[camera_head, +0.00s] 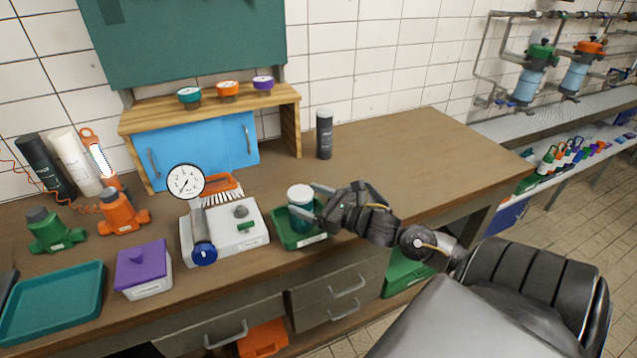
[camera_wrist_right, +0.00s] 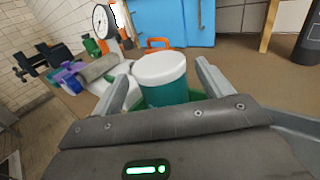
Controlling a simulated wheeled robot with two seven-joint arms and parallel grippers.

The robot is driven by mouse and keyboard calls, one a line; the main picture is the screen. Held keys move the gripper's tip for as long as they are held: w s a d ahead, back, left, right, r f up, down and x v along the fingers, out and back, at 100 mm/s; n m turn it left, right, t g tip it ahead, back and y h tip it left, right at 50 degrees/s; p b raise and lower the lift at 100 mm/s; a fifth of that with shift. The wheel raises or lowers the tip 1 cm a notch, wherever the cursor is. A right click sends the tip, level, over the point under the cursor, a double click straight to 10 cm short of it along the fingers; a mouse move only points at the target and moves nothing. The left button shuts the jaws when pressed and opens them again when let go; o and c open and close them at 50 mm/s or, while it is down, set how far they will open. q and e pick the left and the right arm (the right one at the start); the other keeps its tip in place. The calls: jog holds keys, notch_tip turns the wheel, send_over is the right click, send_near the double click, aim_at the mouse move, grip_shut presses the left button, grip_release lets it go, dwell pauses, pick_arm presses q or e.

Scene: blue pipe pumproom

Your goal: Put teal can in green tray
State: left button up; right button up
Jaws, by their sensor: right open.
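The teal can (camera_head: 301,215) with a white lid stands upright inside the small green tray (camera_head: 312,240) on the workbench. My right gripper (camera_head: 315,203) reaches in from the right, its open fingers around the can at its sides. In the right wrist view the can (camera_wrist_right: 163,82) is between the two spread fingertips (camera_wrist_right: 165,75), and a strip of the green tray shows behind and below it. The can's lower part is hidden behind the gripper's palm in that view. My left gripper is not in view.
A white device with a pressure gauge (camera_head: 186,181) stands just left of the green tray. Further left are a purple-lidded box (camera_head: 142,264) and a teal tray (camera_head: 52,302). A dark canister (camera_head: 324,134) stands behind. The bench's right side is clear.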

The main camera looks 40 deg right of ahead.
jog(key=b+v, duration=0.2)
jog(key=v, duration=1)
jog(key=shift+b, duration=0.35)
jog(key=shift+r, duration=0.1)
jog(key=shift+s, duration=0.1)
